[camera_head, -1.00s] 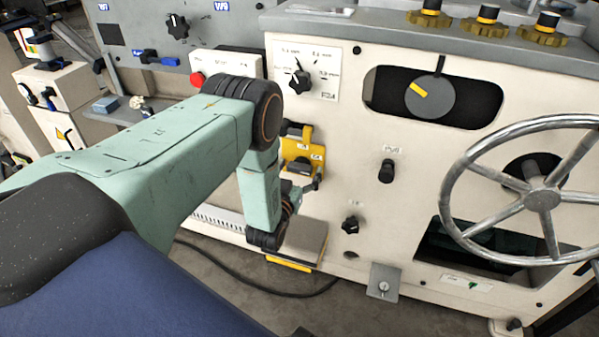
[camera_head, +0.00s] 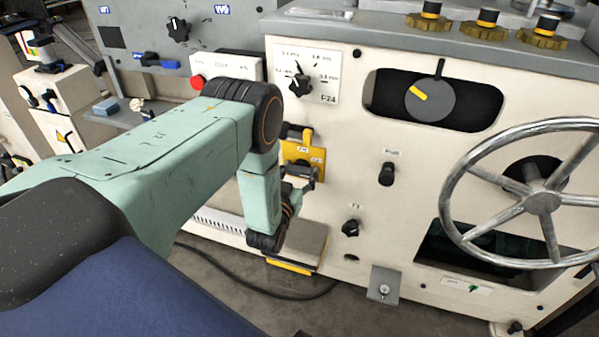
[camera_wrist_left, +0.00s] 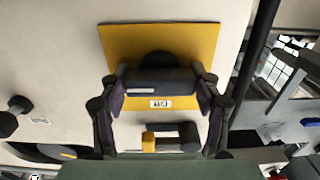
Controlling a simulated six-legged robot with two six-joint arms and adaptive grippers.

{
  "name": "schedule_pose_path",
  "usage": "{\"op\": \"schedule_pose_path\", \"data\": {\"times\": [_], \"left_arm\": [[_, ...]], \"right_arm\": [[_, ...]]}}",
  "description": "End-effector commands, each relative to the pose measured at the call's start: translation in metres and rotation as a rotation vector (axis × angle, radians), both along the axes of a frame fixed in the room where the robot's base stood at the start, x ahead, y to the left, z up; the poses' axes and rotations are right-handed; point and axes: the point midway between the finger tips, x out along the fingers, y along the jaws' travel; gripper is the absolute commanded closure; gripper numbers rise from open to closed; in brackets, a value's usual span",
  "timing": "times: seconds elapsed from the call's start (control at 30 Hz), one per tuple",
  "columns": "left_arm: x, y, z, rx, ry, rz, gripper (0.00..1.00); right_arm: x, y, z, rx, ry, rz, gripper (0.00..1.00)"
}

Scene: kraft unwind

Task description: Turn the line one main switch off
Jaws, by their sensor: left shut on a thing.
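A switch has a yellow back plate (camera_head: 303,152) on the cream machine front, left of centre in the head view. In the left wrist view the yellow plate (camera_wrist_left: 205,42) carries a dark cross handle (camera_wrist_left: 158,82) and a small label that I cannot read surely. My left gripper (camera_wrist_left: 158,95) is shut on this handle, with a finger at each end of it. In the head view my left gripper (camera_head: 303,177) is at the lower part of the switch, partly hidden by my arm. A black and yellow piece (camera_wrist_left: 165,140) shows below the handle. My right gripper is not in view.
A large handwheel (camera_head: 543,203) stands out at the right. A round selector (camera_head: 430,97), a small dial (camera_head: 299,86) and black knobs (camera_head: 387,174) sit on the front. A red button (camera_head: 197,82) is near my arm. A cable (camera_head: 240,288) lies on the floor.

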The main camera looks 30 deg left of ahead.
Motion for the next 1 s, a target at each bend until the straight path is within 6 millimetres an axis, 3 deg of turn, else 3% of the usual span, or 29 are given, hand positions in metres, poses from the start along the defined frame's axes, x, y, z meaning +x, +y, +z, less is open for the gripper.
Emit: {"op": "schedule_pose_path", "data": {"times": [0.37, 1.0], "left_arm": [[-0.0003, -0.0003, -0.0006, -0.139, -0.031, -0.001, 0.68], [-0.0006, -0.0006, -0.0013, -0.715, -0.169, 0.0, 0.68]], "right_arm": [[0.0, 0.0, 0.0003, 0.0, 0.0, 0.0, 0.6], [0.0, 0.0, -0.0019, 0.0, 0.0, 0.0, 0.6]]}}
